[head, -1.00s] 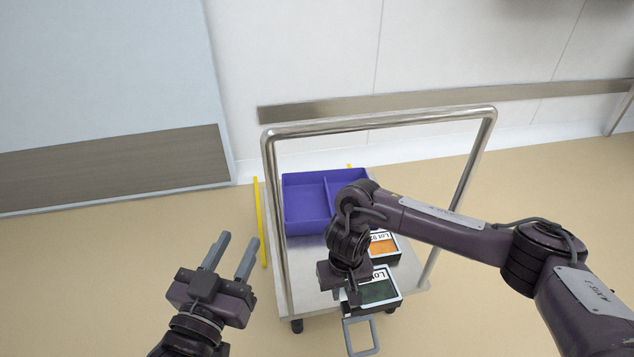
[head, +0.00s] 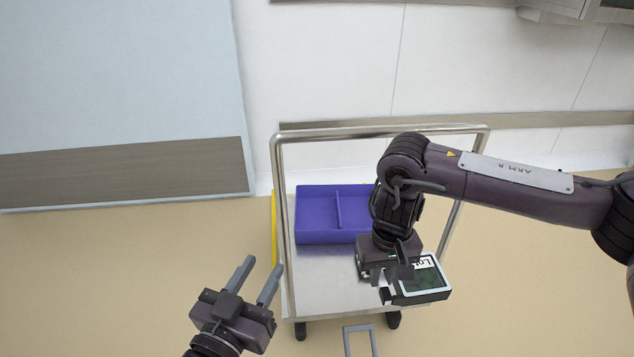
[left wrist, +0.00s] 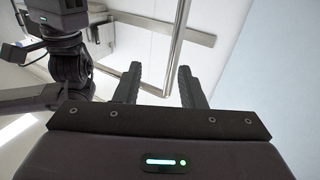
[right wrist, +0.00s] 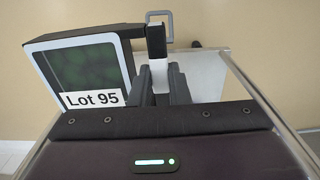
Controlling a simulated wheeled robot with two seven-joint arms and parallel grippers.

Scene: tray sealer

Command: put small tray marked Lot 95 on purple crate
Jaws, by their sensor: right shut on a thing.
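The small tray marked Lot 95 (right wrist: 82,72) has a black body, a white rim and dark green contents; its label is readable in the right wrist view. My right gripper (right wrist: 160,84) is shut on the tray at its side. In the head view the right gripper (head: 388,288) holds the tray (head: 424,282) over the front right of the cart. The purple crate (head: 318,236) sits at the back of the cart, split by a divider; its visible compartments look empty. My right arm hides its right end. My left gripper (head: 257,280) is open and empty, left of the cart.
The steel cart (head: 310,283) has a tall tubular frame (head: 283,215) around its deck. A grey handle loop (head: 359,340) lies at its front. The deck in front of the crate's left part is clear. The other tray is hidden behind my right arm.

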